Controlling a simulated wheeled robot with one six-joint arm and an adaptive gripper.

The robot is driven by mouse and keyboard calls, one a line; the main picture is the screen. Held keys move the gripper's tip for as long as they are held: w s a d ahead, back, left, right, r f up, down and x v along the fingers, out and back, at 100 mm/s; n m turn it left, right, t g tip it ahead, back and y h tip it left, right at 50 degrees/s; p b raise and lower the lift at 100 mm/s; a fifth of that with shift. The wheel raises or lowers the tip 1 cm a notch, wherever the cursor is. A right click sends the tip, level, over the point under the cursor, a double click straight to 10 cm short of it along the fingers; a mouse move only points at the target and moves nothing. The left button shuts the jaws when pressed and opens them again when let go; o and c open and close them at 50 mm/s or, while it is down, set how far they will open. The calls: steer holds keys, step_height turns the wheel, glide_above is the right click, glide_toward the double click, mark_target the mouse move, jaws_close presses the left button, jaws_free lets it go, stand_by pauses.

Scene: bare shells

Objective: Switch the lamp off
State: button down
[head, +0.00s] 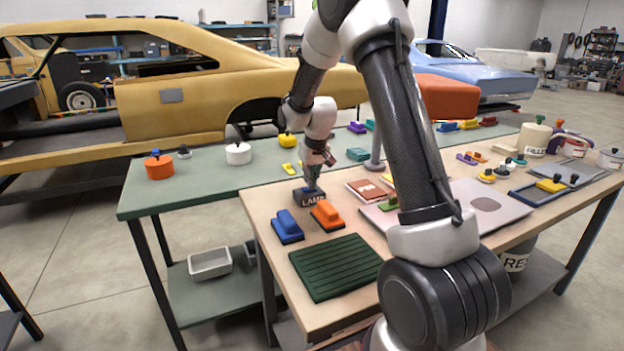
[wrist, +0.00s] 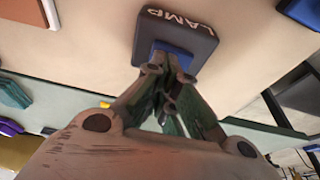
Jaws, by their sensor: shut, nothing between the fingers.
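The lamp switch is a dark block (head: 312,198) marked "LAMP" near the far left edge of the light wooden table. It also shows in the wrist view (wrist: 186,22), with a blue rocker (wrist: 173,50) on its top. My gripper (head: 312,186) is shut and empty. It points down, with its fingertips at the blue rocker; in the wrist view the closed tips (wrist: 168,68) overlap the rocker. I cannot tell whether they touch it. The fingers hide part of the rocker, so its tilt is unclear. A grey post (head: 375,150) stands behind my arm, its top hidden.
A blue block (head: 287,226) and an orange block (head: 327,214) sit close in front of the switch. A green ribbed mat (head: 335,267) lies nearer. A green table (head: 210,185) adjoins behind.

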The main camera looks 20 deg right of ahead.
steer(key=shift+a+r, duration=0.15)
steer(key=shift+a, duration=0.25)
steer(key=shift+r, duration=0.35)
steer(key=d+v, duration=0.2)
steer(key=v, duration=1.1)
steer(key=shift+w+r, duration=0.15)
steer(key=shift+w, duration=0.2)
